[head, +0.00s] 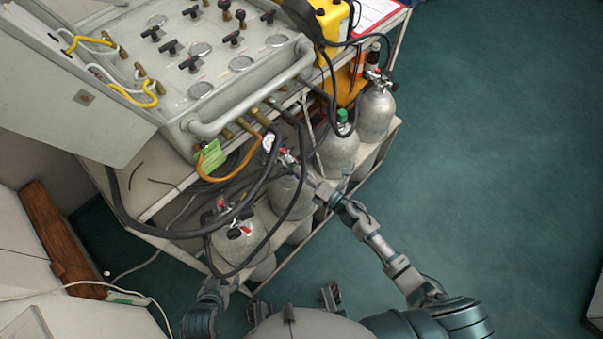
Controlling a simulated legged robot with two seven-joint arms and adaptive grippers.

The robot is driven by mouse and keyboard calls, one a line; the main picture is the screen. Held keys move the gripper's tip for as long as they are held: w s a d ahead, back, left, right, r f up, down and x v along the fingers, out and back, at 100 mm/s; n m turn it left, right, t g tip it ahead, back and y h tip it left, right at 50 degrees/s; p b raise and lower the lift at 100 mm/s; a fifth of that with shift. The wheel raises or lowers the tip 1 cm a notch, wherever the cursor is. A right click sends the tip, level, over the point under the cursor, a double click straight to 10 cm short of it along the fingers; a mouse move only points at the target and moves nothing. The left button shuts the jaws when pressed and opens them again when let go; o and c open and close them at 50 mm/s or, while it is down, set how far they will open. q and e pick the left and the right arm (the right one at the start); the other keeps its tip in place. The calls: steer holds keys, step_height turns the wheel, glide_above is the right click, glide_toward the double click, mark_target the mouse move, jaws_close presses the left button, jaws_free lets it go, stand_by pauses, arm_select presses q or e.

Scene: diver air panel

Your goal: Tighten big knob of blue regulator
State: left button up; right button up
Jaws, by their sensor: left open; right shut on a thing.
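Silver cylinders stand along the rack below the panel, with small valves and regulators on top. My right gripper (305,175) reaches in from the lower right to the top of a middle cylinder (287,194). It is shut on a small part at the regulator (287,157) there, which has a red bit showing. The fingers hide the held part, and I cannot make out a blue colour or the big knob's shape. My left gripper (221,286) is open and apart from things, low at the left, near the front cylinder (238,245).
A grey control panel (215,60) with gauges and black knobs stands above the rack. Black hoses (260,190) and an orange hose (232,176) loop around the cylinders. A green-capped cylinder (339,150) stands close by. The green floor (490,150) at right is clear.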

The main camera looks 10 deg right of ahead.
steer(key=shift+d+f+m, duration=0.1)
steer(key=shift+f+m, duration=0.1)
steer(key=shift+m, duration=0.3)
steer(key=o, duration=1.2)
steer(key=shift+c, duration=0.2)
steer(key=shift+d, duration=0.1)
steer(key=v, duration=1.2)
steer(key=shift+w+f, duration=0.1)
